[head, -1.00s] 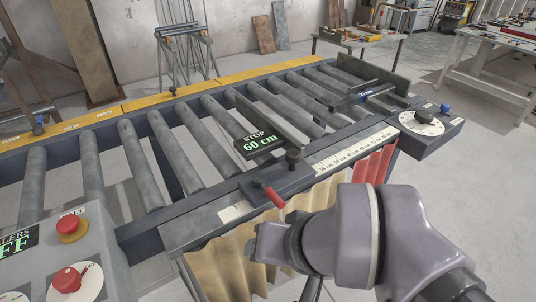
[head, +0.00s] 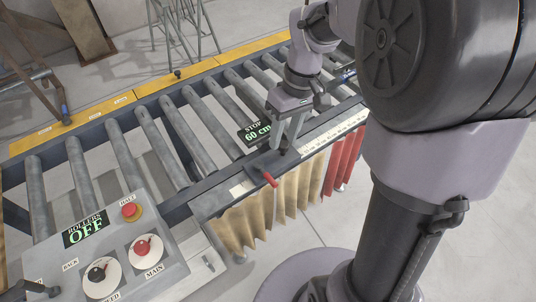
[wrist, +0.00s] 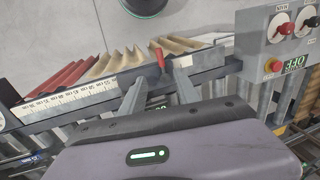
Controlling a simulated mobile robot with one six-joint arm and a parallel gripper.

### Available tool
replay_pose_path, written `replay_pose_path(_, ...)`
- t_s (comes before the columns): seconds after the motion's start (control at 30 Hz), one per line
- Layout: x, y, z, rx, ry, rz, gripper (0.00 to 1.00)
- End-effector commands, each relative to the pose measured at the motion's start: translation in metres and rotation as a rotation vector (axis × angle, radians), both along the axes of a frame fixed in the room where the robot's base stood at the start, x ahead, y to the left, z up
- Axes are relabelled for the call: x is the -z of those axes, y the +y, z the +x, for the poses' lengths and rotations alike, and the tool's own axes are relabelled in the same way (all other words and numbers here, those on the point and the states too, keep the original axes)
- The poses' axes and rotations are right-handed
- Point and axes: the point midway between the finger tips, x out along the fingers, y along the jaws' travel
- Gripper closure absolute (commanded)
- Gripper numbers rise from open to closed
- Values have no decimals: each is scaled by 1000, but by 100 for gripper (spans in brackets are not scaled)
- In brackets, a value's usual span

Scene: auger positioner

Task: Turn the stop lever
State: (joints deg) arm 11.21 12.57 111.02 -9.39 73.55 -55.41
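The stop lever (head: 269,179) has a red handle and sits on the front rail of the roller table, below the "STOP 60 cm" display (head: 253,133). In the wrist view the red lever handle (wrist: 157,53) stands just beyond and between my two fingers. My gripper (head: 281,148) points down over the rail, a little above and to the right of the handle in the head view. In the wrist view my gripper (wrist: 158,76) has its fingers spread, with nothing held. My gripper partly covers the display, and the lever's base is hard to see.
A control panel (head: 165,255) with red knobs and a "ROLLERS OFF" display stands at the left. A scale strip (head: 335,130) runs along the front rail. Tan curtain strips (head: 240,222) and red ones hang below it.

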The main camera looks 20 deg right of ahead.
Motion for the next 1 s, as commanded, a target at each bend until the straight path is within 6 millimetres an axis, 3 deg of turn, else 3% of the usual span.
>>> replay_pose_path(0.03,19,3,-2,-2,4,0,62)
replay_pose_path(0.2,71,13,-5,-3,3,0,62)
replay_pose_path(0.43,129,24,-9,0,2,-1,62)
replay_pose_path(0.6,147,28,-9,1,0,0,62)
replay_pose_path(0.93,149,29,-9,1,-1,-1,62)
replay_pose_path(1.0,149,29,-9,0,-1,-1,76)
